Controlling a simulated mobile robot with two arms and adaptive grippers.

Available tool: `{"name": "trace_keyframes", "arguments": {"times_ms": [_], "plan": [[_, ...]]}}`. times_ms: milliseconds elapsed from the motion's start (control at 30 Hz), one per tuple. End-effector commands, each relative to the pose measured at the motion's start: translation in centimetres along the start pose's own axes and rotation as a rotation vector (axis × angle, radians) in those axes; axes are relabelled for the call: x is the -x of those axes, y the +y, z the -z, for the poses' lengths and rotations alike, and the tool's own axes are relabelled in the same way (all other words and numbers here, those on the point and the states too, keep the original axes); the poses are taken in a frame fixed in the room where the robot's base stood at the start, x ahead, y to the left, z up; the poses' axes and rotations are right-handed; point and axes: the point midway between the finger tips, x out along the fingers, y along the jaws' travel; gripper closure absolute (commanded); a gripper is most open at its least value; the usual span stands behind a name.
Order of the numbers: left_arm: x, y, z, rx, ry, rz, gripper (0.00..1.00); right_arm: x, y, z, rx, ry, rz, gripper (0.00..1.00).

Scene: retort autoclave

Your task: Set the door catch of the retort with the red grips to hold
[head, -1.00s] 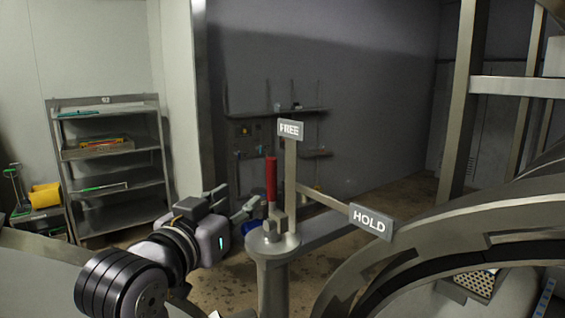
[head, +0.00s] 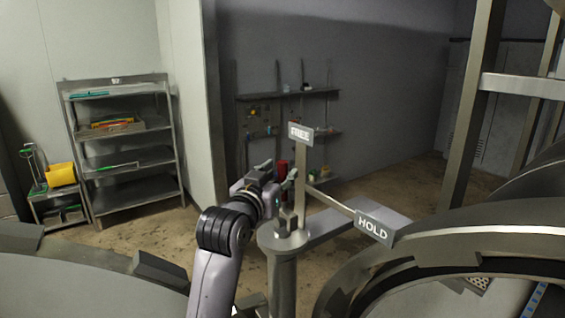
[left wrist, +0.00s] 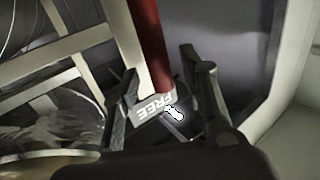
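The door catch is an upright lever with a red grip (head: 284,172) on a grey post (head: 283,243). It stands next to the FREE plate (head: 301,132); the HOLD plate (head: 373,227) is lower right on a side arm. My left gripper (head: 268,180) is at the lever's left, at grip height, and partly hides it. In the left wrist view the red grip (left wrist: 150,45) shows between the two spread fingers of my left gripper (left wrist: 158,75), with the FREE plate (left wrist: 154,107) behind. I cannot tell whether a finger touches it. My right gripper is not in view.
A large round metal rim (head: 440,228) fills the lower right, close to the post. A metal shelf rack (head: 130,195) and a yellow container (head: 61,174) stand at the left. Wall shelves (head: 325,93) are behind. The floor between them is clear.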

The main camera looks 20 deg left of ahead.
Motion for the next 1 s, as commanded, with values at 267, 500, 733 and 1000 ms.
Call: {"name": "trace_keyframes", "arguments": {"times_ms": [267, 500, 733, 1000], "plan": [[-2.4, 0.0, 0.0, 0.000, -0.001, 0.000, 0.60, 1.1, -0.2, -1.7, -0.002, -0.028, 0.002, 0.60], [-2.5, 0.0, 0.0, 0.000, 0.000, 0.000, 0.60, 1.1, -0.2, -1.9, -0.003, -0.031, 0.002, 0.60], [-2.5, 0.0, 0.0, 0.000, 0.000, 0.000, 0.72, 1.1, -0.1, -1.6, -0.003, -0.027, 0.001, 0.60], [-2.5, 0.0, 0.0, 0.000, 0.000, 0.000, 0.90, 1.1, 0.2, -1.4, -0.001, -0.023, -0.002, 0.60]]}}
